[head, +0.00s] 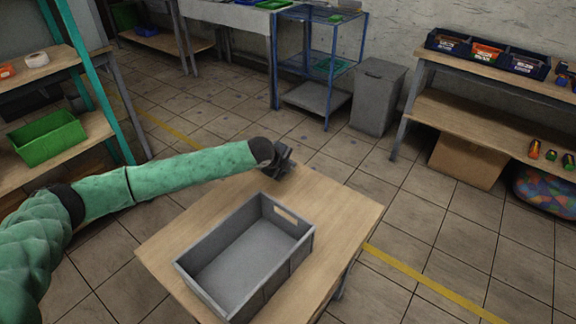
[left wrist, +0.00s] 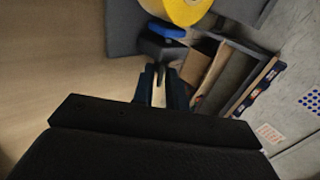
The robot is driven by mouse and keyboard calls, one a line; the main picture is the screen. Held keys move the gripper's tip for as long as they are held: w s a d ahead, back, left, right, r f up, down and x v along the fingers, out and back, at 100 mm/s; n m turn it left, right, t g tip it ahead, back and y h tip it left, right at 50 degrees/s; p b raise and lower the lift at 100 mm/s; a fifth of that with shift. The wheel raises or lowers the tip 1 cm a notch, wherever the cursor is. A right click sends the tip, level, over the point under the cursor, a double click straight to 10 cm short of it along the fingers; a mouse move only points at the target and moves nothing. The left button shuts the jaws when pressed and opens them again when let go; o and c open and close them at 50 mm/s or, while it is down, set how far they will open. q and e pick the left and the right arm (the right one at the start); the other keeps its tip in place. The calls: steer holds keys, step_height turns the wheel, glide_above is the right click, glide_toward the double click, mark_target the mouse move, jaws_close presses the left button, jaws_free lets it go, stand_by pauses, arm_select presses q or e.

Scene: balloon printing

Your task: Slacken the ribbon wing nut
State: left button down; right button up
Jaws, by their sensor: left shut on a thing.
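My left gripper (head: 284,165) reaches over the far edge of the wooden table in the head view. In the left wrist view its two fingers (left wrist: 162,88) are close together around a narrow part of a dark piece (left wrist: 160,47). A blue knob-like part (left wrist: 165,28) sits on top of that dark piece, just beyond the fingertips. I cannot tell for certain which part is the ribbon wing nut. A yellow roll (left wrist: 184,8) shows partly behind the blue part, cut off by the frame. The head view is too small to show what the fingers hold. My right gripper is out of view.
An empty grey crate (head: 243,262) stands on the wooden table (head: 168,243), near my left arm. Shelves with a green bin (head: 47,143) stand at the left. A grey waste bin (head: 378,95) and a right-hand bench (head: 470,108) stand beyond open tiled floor.

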arm_select(q)
steer(key=shift+s+a+f+t+h, duration=0.1)
steer(key=shift+a+f+t+h, duration=0.15)
steer(key=shift+t, duration=0.25)
steer(key=shift+t+h+b, duration=0.3)
steer(key=shift+h+b, duration=0.05)
steer(key=shift+b, duration=0.1)
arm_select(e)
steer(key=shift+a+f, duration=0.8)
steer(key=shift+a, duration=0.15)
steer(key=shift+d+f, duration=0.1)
arm_select(q)
steer(key=c, duration=1.4)
jaws_free()
steer(key=shift+r, duration=0.1)
